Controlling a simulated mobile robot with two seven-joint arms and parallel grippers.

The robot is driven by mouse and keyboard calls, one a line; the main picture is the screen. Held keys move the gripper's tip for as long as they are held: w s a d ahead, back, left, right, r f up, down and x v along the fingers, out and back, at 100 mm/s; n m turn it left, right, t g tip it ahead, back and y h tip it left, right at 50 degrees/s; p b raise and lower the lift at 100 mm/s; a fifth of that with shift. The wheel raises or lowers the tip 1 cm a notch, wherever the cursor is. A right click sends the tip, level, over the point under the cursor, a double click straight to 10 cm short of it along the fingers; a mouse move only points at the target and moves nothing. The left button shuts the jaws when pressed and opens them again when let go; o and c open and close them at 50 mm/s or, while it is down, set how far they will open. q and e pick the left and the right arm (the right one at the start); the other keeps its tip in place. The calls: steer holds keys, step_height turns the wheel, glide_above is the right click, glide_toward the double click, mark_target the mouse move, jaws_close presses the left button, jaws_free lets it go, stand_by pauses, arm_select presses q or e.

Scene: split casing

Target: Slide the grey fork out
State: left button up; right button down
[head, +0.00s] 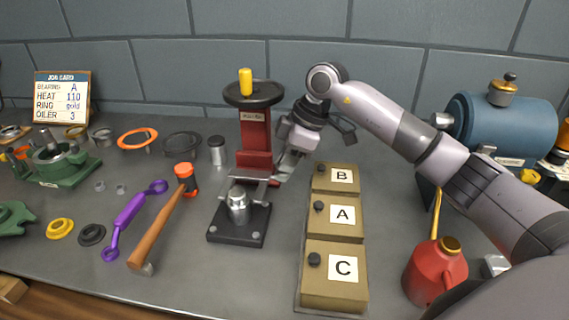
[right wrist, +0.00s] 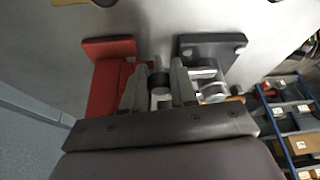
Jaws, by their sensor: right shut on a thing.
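The grey fork (head: 247,175) lies level at the red press (head: 255,135), over the silver cylinder (head: 238,204) on the black base plate (head: 240,225). My right gripper (head: 276,178) is at the fork's right end, beside the red column, and is shut on it. In the right wrist view, the fingers (right wrist: 160,88) close around a small dark, round grip, and the grey fork (right wrist: 201,73) reaches right towards the silver cylinder (right wrist: 213,90). I cannot tell whether the fork touches the cylinder. My left gripper is not in view.
Boxes B (head: 341,179), A (head: 342,215) and C (head: 343,269) stand in a row right of the press. A red oil can (head: 434,272) stands further right. A hammer (head: 165,218) and purple wrench (head: 134,215) lie left. Bare bench shows in front of the press.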

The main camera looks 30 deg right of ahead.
steer(key=shift+w+d+r+p, duration=0.1)
steer(key=shift+w+d+p, duration=0.5)
steer(key=shift+w+d, duration=0.45)
steer(key=shift+w+a, duration=0.1)
steer(key=shift+w, duration=0.05)
steer(key=c, duration=0.9)
jaws_free()
steer(key=v, duration=0.7)
